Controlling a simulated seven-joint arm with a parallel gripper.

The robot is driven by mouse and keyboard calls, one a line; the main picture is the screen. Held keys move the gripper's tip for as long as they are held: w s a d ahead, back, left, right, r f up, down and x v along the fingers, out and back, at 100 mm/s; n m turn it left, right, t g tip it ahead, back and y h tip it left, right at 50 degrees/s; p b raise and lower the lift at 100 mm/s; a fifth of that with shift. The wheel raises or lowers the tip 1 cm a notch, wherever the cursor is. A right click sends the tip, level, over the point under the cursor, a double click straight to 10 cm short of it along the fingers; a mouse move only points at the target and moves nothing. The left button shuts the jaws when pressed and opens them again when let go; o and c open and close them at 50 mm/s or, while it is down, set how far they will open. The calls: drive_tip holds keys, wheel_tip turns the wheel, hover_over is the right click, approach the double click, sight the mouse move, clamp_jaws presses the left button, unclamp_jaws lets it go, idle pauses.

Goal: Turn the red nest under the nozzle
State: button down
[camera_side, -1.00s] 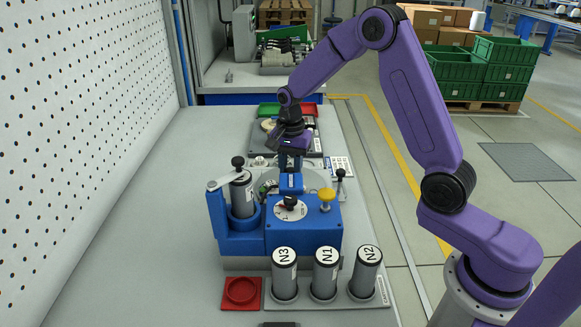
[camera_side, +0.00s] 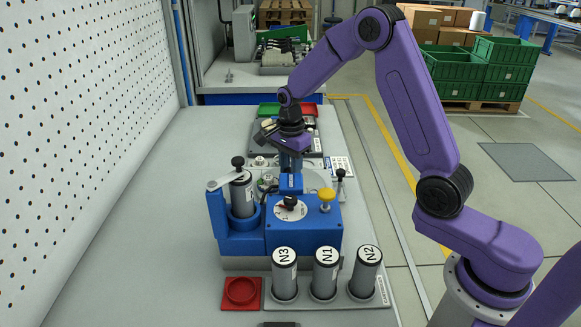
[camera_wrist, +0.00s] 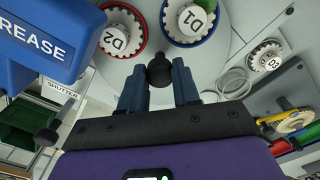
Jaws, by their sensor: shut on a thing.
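In the wrist view my gripper (camera_wrist: 159,85) is shut on a black ball knob (camera_wrist: 159,69) above the pale round table (camera_wrist: 225,62). The red-rimmed nest (camera_wrist: 144,24) holds a toothed part marked D2 (camera_wrist: 116,41), at upper left near the blue GREASE head (camera_wrist: 45,45). A blue-rimmed nest (camera_wrist: 190,44) with part D1 (camera_wrist: 192,19) is right of it. In the side view my gripper (camera_side: 290,163) is behind the blue machine (camera_side: 305,233), which hides most of the round table. I cannot make out the nozzle tip.
Cartridges N3 (camera_side: 284,274), N1 (camera_side: 325,274) and N2 (camera_side: 366,270) stand in front of the machine, beside a red dish (camera_side: 241,292). Another cartridge (camera_side: 241,195) is in the machine's left holder. Part D3 (camera_wrist: 267,60) lies right of the round table. The bench's left side is clear.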

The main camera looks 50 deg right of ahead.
drive_tip(key=shift+r+m, duration=0.1)
drive_tip(key=shift+m, duration=0.2)
idle(0.4)
drive_tip(key=c, duration=0.8)
unclamp_jaws()
wheel_tip(320, 180, up, 17)
drive_tip(key=shift+r, duration=0.2)
